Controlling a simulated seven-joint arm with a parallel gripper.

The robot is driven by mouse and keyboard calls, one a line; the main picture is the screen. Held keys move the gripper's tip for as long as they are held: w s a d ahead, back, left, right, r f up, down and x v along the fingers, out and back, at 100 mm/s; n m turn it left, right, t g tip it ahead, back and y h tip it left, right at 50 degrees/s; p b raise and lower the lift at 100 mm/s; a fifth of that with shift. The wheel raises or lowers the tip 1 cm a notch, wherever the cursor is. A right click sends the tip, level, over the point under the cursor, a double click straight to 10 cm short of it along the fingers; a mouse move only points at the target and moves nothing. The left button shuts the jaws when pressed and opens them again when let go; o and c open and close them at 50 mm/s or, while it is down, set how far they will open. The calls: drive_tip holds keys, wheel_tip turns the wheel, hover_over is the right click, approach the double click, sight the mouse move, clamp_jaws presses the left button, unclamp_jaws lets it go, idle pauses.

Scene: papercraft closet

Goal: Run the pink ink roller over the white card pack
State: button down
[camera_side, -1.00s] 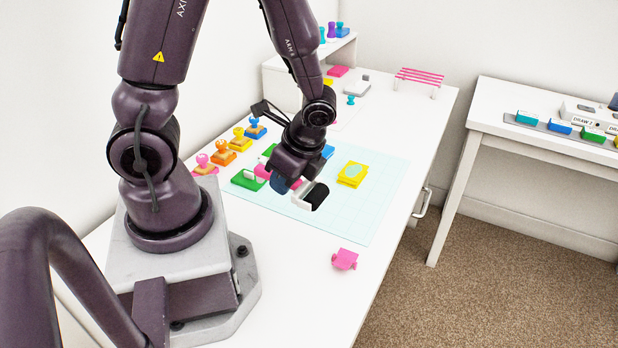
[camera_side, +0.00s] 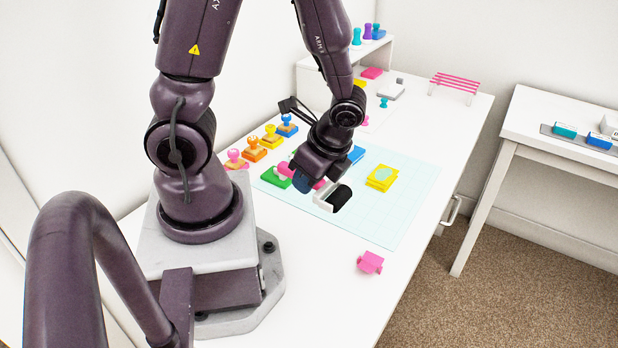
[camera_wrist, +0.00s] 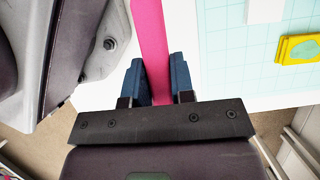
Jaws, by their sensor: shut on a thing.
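My gripper (camera_wrist: 160,80) is shut on the pink handle (camera_wrist: 152,40) of the ink roller, with one dark blue finger on each side. In the side view, my gripper (camera_side: 312,180) is low over the mat and a black roller (camera_side: 341,198) shows just to its right. A white shape (camera_side: 322,199) lies against the black roller; I cannot tell whether it is the roller's frame or the white card pack. In the wrist view, a white block (camera_wrist: 265,9), perhaps the card pack, shows over the mat. The roller's head is outside the wrist view.
A yellow card pack (camera_side: 382,177) lies right of the roller on the pale grid mat (camera_side: 405,205). A pink piece (camera_side: 370,262) lies near the front edge.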

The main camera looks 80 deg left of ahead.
drive_tip(key=shift+s+a+f+n+g, duration=0.25)
drive_tip(key=shift+a+f+n, duration=0.1)
drive_tip(key=shift+a, duration=0.25)
drive_tip(key=shift+s+a+f+n+g, duration=0.25)
drive_tip(key=shift+a+f+n, duration=0.1)
drive_tip(key=shift+a, duration=0.25)
drive_tip(key=w+a+g+y, duration=0.1)
drive_tip(key=a, duration=1.4)
drive_tip(key=w+a+f+g+y, duration=0.1)
drive_tip(key=a+y, duration=0.1)
drive_tip(key=a, duration=1.4)
drive_tip(key=shift+w+a+m+g, duration=0.2)
drive_tip(key=shift+w+m+g, duration=0.1)
drive_tip(key=shift+g, duration=0.1)
drive_tip(key=shift+f, duration=2.4)
drive_tip(key=shift+w+d+f, duration=0.1)
drive_tip(key=shift+d+f, duration=0.05)
drive_tip(key=shift+f, duration=0.95)
drive_tip(key=shift+r, duration=0.1)
